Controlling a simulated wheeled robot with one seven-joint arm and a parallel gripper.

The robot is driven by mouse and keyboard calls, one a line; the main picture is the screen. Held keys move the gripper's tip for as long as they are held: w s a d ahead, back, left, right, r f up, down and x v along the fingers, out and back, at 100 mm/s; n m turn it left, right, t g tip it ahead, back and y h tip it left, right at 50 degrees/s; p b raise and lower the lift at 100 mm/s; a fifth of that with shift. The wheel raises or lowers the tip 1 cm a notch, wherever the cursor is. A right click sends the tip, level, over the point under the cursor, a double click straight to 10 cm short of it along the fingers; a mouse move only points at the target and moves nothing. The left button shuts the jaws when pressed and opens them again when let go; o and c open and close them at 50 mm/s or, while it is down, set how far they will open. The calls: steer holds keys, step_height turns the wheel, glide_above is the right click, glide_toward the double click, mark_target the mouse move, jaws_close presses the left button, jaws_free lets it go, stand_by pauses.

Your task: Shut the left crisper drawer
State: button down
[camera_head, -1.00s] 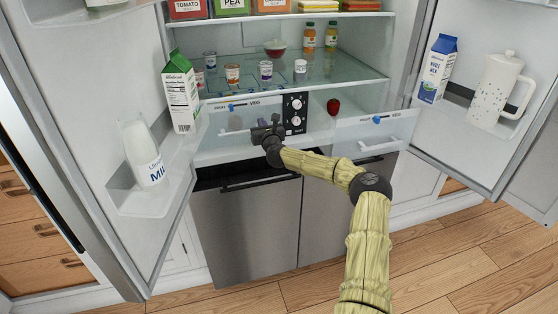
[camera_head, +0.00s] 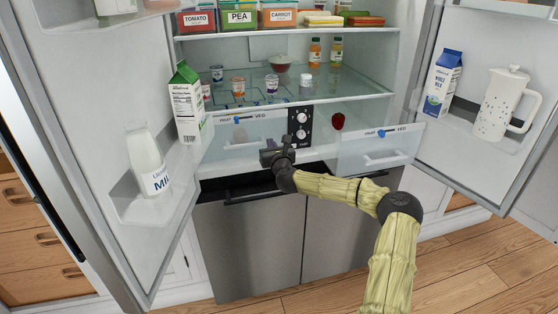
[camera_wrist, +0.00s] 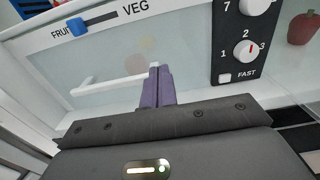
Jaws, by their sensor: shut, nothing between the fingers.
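The left crisper drawer (camera_head: 228,138) has a clear front with a white frame and a blue FRUIT/VEG slider. Its pale bar handle (camera_wrist: 100,84) shows in the wrist view. Blurred shapes show faintly through the front. Its front looks about level with the black dial panel (camera_head: 300,124) beside it; I cannot tell whether a small gap is left. My gripper (camera_head: 266,157) is in front of the drawer's lower right part. In the wrist view its purple fingers (camera_wrist: 156,86) are together and empty, overlapping the handle's right end. Contact is unclear.
The right crisper drawer (camera_head: 380,148) appears to stand out from the fridge, with a red pepper (camera_head: 338,121) near its left end. Both fridge doors are open, holding a milk bottle (camera_head: 148,165), cartons and a pitcher (camera_head: 505,103). Steel lower fronts (camera_head: 250,240) stand below.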

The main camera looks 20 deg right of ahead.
steer(key=s, duration=0.7)
steer(key=shift+s+a, duration=0.35)
steer(key=shift+s, duration=0.05)
steer(key=shift+f, duration=0.1)
